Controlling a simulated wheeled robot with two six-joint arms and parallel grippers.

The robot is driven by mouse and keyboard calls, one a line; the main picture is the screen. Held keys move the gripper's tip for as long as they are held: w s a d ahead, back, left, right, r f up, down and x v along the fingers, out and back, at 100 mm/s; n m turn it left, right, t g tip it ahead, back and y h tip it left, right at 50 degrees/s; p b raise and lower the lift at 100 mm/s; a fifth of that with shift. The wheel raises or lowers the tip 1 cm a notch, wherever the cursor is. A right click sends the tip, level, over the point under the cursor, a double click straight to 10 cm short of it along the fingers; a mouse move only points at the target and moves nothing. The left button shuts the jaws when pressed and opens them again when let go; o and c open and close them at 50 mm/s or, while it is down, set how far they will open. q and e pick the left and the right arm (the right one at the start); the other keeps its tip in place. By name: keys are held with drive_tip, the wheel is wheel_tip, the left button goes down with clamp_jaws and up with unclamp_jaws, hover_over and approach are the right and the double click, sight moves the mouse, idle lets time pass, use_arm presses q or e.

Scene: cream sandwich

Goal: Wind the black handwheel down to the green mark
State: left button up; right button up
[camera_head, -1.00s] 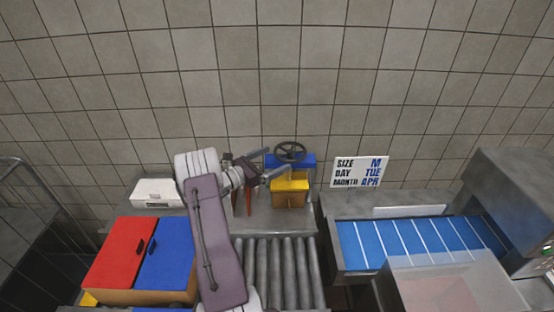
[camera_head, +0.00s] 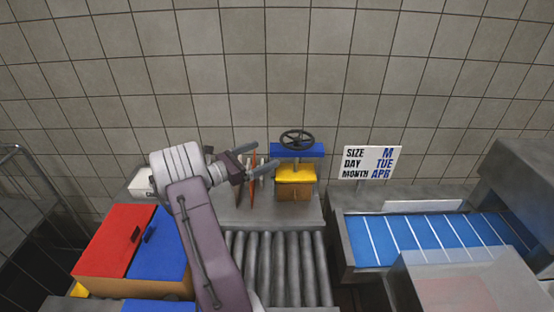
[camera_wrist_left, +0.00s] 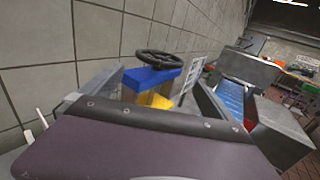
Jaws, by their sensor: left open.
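The black handwheel (camera_head: 297,139) lies flat on top of a blue crossbar (camera_head: 298,151) at the back, above a yellow block (camera_head: 295,175) on a brown base. It also shows in the left wrist view, with the black handwheel (camera_wrist_left: 159,59) above the blue bar (camera_wrist_left: 152,77). I cannot make out a green mark. My left gripper (camera_head: 262,157) is open and empty, to the left of the press and apart from the wheel, its fingers pointing right. My right gripper is not in view.
A red lid (camera_head: 115,240) and a blue lid (camera_head: 160,248) cover a box at the left. Grey rollers (camera_head: 275,265) run in front of the press. A sign (camera_head: 371,163) and a blue belt (camera_head: 425,238) are at the right. Reddish upright pieces (camera_head: 253,180) stand behind my gripper.

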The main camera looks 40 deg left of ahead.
sight(281, 142)
use_arm(q)
drive_tip(key=p+x, duration=0.2)
drive_tip(key=x, duration=0.7)
drive_tip(key=shift+r, duration=0.15)
drive_tip(key=c, duration=1)
drive_tip(key=shift+w+a+m+g+h+b, duration=0.15)
drive_tip(key=shift+a+m+g+h, duration=0.25)
drive_tip(key=shift+m+h, duration=0.5)
drive_tip(key=shift+w+a+m+g+h+b, duration=0.15)
drive_tip(key=shift+a+m+g+h, duration=0.35)
drive_tip(key=shift+h, duration=0.7)
drive_tip(key=shift+c, duration=0.3)
